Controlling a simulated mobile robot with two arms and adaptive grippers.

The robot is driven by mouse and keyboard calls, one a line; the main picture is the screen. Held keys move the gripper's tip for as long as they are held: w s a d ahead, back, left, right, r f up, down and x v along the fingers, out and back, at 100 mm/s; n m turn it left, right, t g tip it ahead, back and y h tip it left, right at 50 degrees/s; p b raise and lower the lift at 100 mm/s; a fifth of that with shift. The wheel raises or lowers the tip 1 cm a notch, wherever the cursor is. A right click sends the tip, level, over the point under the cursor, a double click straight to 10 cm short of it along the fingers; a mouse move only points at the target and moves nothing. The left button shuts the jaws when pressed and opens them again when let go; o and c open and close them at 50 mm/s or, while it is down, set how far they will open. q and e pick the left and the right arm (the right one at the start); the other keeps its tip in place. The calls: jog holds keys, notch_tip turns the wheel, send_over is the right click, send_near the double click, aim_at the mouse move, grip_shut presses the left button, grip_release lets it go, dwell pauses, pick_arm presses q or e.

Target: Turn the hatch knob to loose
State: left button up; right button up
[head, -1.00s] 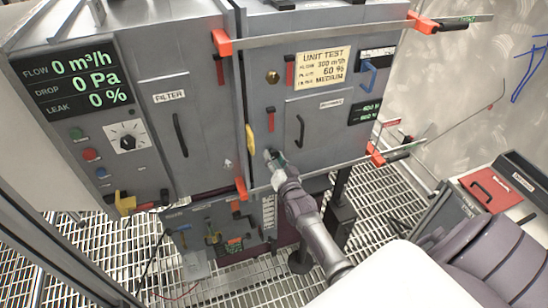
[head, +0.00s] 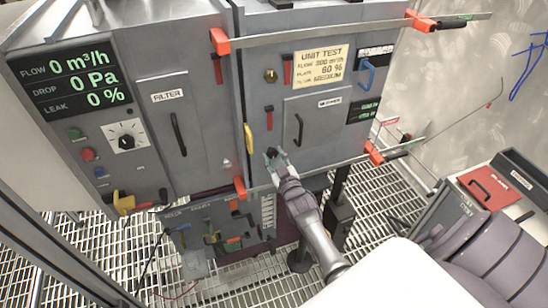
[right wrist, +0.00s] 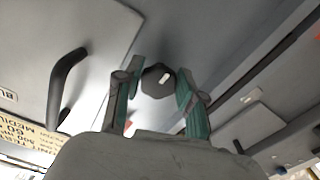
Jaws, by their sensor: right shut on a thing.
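The hatch knob (right wrist: 158,80) is a dark, faceted knob with a short white mark, set on the grey face of the test unit. In the head view the right gripper (head: 275,160) reaches up to the unit from below. The white mark lies slanted in the wrist view. My left gripper is in neither view.
A black hatch handle (head: 299,130) is close to the gripper, right of a red lever (head: 269,118) and a yellow handle (head: 249,138). A rail with orange clamps (head: 375,154) runs along the unit's lower edge. A filter panel (head: 170,120) is at left.

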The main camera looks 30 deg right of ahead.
jog(key=shift+f+n, duration=0.1)
jog(key=shift+n, duration=0.2)
jog(key=o, duration=1.2)
jog(key=shift+c, duration=0.2)
jog(key=v, duration=1.2)
